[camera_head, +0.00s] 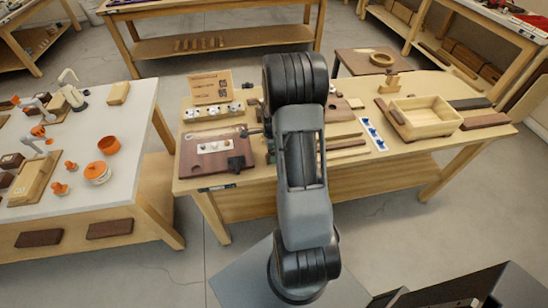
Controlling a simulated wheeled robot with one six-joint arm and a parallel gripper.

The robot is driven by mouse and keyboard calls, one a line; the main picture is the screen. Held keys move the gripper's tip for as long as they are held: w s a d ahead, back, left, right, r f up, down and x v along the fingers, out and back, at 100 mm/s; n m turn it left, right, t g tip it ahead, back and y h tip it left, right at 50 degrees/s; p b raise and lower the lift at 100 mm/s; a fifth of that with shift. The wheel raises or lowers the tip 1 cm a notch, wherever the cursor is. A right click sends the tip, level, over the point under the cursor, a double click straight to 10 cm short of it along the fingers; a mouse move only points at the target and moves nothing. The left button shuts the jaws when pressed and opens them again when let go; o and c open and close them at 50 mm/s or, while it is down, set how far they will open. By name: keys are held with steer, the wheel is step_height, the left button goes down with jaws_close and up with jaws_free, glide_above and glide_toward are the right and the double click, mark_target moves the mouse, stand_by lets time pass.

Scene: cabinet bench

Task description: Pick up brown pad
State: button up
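Several brown flat pieces are in view, and I cannot tell for certain which is the brown pad. A reddish-brown board (203,164) lies on the wooden bench left of my arm, with a white strip and a small black item on it. A brown piece (485,121) lies at the bench's right end, and a darker one (470,103) lies behind it. Two dark brown slabs, a right one (110,229) and a left one (38,239), show low on the white table's front side. My arm stands mid-picture over the bench and hides most of my gripper, so its fingers cannot be made out.
A wooden box (424,117) and a white strip with blue parts (373,135) stand right of my arm. The white table (130,125) at left carries orange pots and small lamps. Open floor (205,262) lies between the tables and my base.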

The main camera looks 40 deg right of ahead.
steer(key=shift+s+d+f, duration=0.1)
steer(key=shift+f, duration=1.95)
steer(key=shift+c, duration=0.5)
steer(key=c, duration=0.9)
